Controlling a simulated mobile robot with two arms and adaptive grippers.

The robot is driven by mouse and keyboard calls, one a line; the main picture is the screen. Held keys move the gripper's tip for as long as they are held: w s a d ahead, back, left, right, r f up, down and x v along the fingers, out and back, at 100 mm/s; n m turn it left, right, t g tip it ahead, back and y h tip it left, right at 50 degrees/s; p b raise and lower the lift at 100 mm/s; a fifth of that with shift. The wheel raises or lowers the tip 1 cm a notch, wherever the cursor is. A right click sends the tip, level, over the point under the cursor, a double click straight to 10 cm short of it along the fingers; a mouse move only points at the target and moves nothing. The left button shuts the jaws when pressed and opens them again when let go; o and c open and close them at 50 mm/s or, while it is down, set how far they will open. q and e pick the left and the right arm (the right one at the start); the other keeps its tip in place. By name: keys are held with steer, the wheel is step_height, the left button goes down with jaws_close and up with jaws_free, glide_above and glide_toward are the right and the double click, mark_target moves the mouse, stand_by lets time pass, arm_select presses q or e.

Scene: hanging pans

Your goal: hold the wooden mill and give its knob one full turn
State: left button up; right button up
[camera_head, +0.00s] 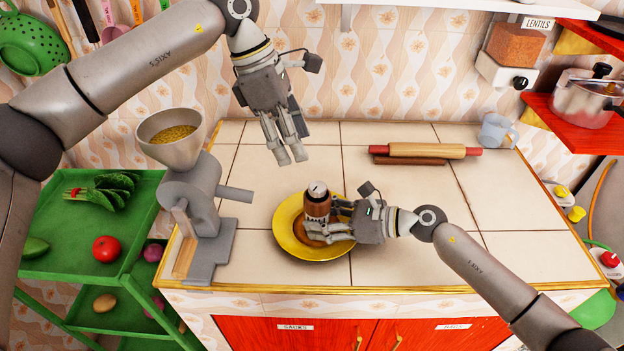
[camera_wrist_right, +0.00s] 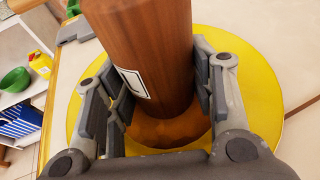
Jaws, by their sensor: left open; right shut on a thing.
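The wooden mill (camera_head: 317,208) stands upright, with a brown body and a metallic knob (camera_head: 318,188) on top. It stands over a yellow plate (camera_head: 283,240) on the tiled counter. My right gripper (camera_head: 330,222) is shut on the mill's body from the right. In the right wrist view, the fingers (camera_wrist_right: 160,95) lie on both sides of the brown body (camera_wrist_right: 145,50), which carries a white label. Its lower end is above or on an orange-brown patch in the plate; contact is unclear. My left gripper (camera_head: 290,152) is open and empty, pointing down, above and left of the mill, apart from the knob.
A grey grinder with a hopper (camera_head: 170,135) stands left of the plate. A rolling pin (camera_head: 425,151) and a glass mug (camera_head: 495,131) are at the back right. A green shelf (camera_head: 75,265) with vegetables stands left. The counter right of the plate is mostly clear.

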mark_target(315, 187)
arm_select(q)
steer(key=d+f+n+t, duration=0.1)
steer(key=f+n, duration=0.2)
steer(key=d+f+n+t, duration=0.1)
steer(key=f+n, duration=0.2)
steer(key=f, duration=0.1)
steer(key=d+f+n+t, duration=0.1)
steer(key=f+n, duration=0.2)
steer(key=shift+s+d+f+y, duration=0.15)
steer(key=shift+s+d+y, duration=0.15)
steer(key=shift+d, duration=0.1)
stand_by(0.5)
steer(key=shift+t, duration=0.3)
steer(key=c, duration=1)
steer(key=shift+m, duration=0.8)
